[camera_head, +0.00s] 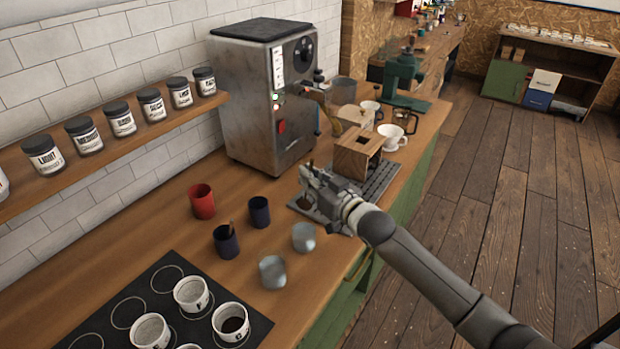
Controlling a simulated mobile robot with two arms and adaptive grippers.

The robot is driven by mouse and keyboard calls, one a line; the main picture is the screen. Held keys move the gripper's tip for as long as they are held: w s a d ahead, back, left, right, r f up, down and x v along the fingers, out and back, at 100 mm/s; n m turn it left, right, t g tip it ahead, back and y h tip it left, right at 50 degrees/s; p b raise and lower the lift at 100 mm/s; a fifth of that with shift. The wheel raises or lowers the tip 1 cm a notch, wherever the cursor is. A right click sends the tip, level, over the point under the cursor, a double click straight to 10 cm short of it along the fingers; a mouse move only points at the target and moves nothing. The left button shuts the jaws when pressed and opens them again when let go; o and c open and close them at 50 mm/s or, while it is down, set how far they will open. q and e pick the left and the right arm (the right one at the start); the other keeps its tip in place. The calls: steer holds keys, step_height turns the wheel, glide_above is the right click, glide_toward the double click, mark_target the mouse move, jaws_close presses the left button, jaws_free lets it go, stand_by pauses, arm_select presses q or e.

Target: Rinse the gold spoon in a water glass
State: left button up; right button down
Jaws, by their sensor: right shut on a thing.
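My right gripper (312,182) is above the dark mat on the counter, left of the wooden box. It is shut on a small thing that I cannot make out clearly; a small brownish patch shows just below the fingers. Two pale, see-through glasses, one farther back (303,238) and one nearer (272,272), stand upright on the counter, nearer the camera than the gripper and apart from it. A thin brown handle (231,230) sticks up from a dark blue cup (226,243). I cannot tell for sure which thing is the gold spoon. My left gripper is out of view.
A red cup (201,201) and another dark blue cup (259,212) stand beside the glasses. A black mat (113,291) with white cups lies at the front. A metal roaster (246,95) stands behind; a wooden box (357,152) is right of the gripper.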

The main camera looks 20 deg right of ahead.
mark_target(307, 209)
steer(key=shift+f, duration=0.5)
steer(key=shift+f+b, duration=0.3)
steer(key=shift+b, duration=0.25)
steer(key=shift+a+f+b, duration=0.3)
steer(key=shift+f+b, duration=0.35)
steer(key=shift+f, duration=0.05)
step_height(307, 209, down, 9)
steer(key=b, duration=0.6)
steer(key=shift+d+r, duration=0.1)
steer(key=shift+r, duration=0.05)
steer(key=shift+r+p, duration=0.35)
steer(key=shift+p, duration=0.15)
steer(key=shift+f, duration=0.2)
